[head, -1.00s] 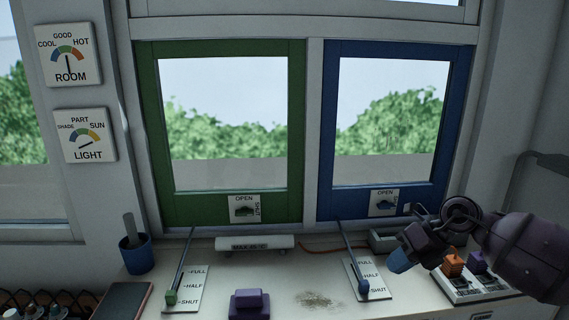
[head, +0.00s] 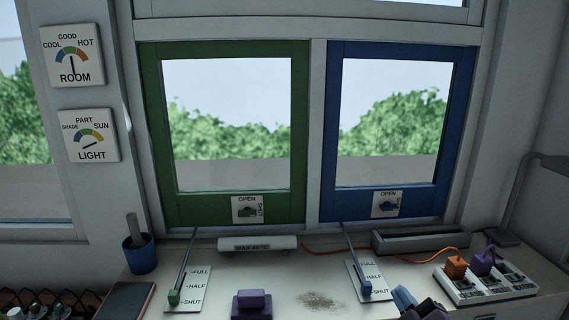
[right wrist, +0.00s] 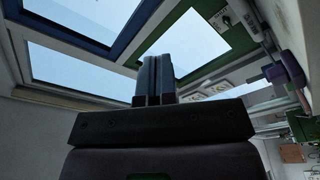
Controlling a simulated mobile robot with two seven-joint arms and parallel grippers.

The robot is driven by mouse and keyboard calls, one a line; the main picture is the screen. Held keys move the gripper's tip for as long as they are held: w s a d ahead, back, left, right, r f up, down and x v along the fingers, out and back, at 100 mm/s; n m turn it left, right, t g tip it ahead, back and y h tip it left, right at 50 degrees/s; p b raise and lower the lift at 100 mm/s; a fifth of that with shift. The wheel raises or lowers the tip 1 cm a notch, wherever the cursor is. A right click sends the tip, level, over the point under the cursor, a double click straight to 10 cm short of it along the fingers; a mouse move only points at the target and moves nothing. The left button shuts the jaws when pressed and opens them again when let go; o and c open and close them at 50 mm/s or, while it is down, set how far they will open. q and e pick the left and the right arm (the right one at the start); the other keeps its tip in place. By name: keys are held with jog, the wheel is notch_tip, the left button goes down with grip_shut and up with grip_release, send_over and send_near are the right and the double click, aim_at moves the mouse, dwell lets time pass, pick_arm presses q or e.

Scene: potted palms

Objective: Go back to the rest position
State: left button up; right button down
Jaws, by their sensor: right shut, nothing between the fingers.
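My right gripper (head: 404,298) shows at the bottom edge of the head view, low in front of the table and right of the blue-knobbed lever (head: 367,288). Only its blue-grey fingers and part of its dark body show there. In the right wrist view its two fingers (right wrist: 155,80) are together with nothing between them, and the windows show beyond them. It appears apart from the lever. My left gripper is in neither view.
A green-knobbed lever (head: 174,297), a purple block (head: 252,304) and a spill of brown crumbs (head: 320,301) are on the table. A switch panel (head: 487,286) with orange and purple plugs stands right. A grey trough (head: 420,241) lies behind. The green (head: 234,208) and blue (head: 390,205) windows are behind.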

jog(key=s+d+f+m+g+h, duration=0.6)
jog(key=s+f+m+g, duration=0.25)
jog(key=s+f, duration=0.35)
jog(key=s+f+m+g+y, duration=0.1)
jog(key=s+f+m+g, duration=0.15)
jog(key=s, duration=0.55)
jog(key=s+f+m+g+y, duration=0.1)
jog(key=s+f+g, duration=0.1)
jog(key=s+g, duration=0.35)
jog(key=w+f+t, duration=0.5)
jog(key=f+t, duration=0.4)
jog(key=shift+w+a+f+n, duration=0.3)
jog(key=shift+a+f+n, duration=0.1)
jog(key=shift+a, duration=0.05)
